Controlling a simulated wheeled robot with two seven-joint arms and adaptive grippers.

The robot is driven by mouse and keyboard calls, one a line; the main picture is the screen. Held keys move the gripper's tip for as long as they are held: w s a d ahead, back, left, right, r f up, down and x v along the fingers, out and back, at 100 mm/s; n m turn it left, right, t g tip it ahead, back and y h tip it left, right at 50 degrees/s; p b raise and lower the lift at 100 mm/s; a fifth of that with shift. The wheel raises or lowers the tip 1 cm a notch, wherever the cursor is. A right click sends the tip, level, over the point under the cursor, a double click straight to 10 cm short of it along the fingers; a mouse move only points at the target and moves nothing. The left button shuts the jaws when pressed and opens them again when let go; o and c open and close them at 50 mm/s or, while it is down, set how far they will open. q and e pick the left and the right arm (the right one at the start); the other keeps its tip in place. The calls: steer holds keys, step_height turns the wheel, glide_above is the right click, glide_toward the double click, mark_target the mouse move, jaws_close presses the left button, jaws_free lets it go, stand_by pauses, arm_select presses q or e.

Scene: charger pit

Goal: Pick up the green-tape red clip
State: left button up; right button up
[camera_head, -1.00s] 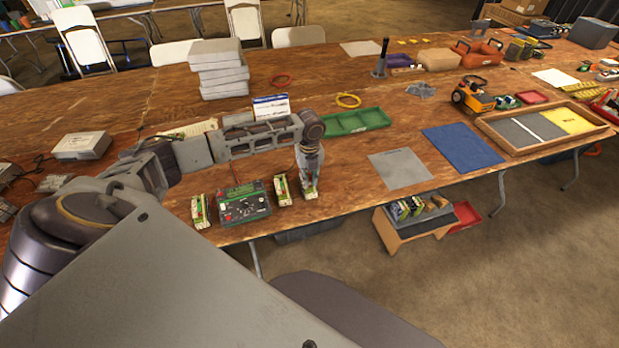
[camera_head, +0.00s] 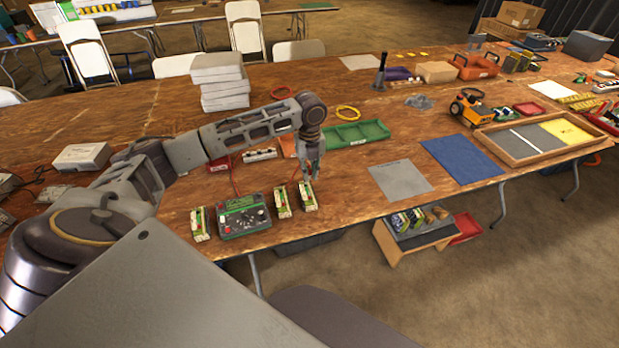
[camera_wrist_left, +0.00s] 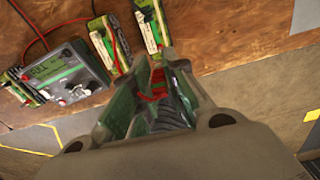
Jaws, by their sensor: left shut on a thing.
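My left gripper (camera_head: 312,178) hangs fingers-down just above the rightmost green-and-cream pack (camera_head: 307,197) in the head view. In the left wrist view its fingers are closed around a small red piece (camera_wrist_left: 158,84), which looks like the red clip. Green shows along both sides of it, but I cannot tell tape from finger there. The clip itself is too small to make out in the head view. The dark green charger box (camera_head: 243,215), with a dial and wires, stands left of the gripper, between similar packs. My right gripper is not in view.
Another pack (camera_head: 282,203) stands close beside the charger, and one (camera_head: 200,224) is on its left. A green tray (camera_head: 355,134) lies behind the gripper. A grey mat (camera_head: 400,180) and blue mat (camera_head: 461,160) lie to the right. The table's front edge is close.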

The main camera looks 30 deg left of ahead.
arm_select(q)
steer(key=shift+r, duration=0.4)
stand_by(0.5)
steer(key=shift+p, duration=0.95)
steer(key=shift+s+a+f+p, duration=0.45)
steer(key=shift+s+a+p, duration=1.2)
steer(key=shift+s+a, duration=2.9)
steer(key=shift+s+a+f+p, duration=0.4)
steer(key=shift+s+a+p, duration=1.3)
steer(key=shift+s+a, duration=2.85)
steer(key=shift+s+a+f+p, duration=0.45)
steer(key=shift+s+a+p, duration=1.9)
steer(key=shift+s, duration=3.65)
steer(key=shift+a+b, duration=0.7)
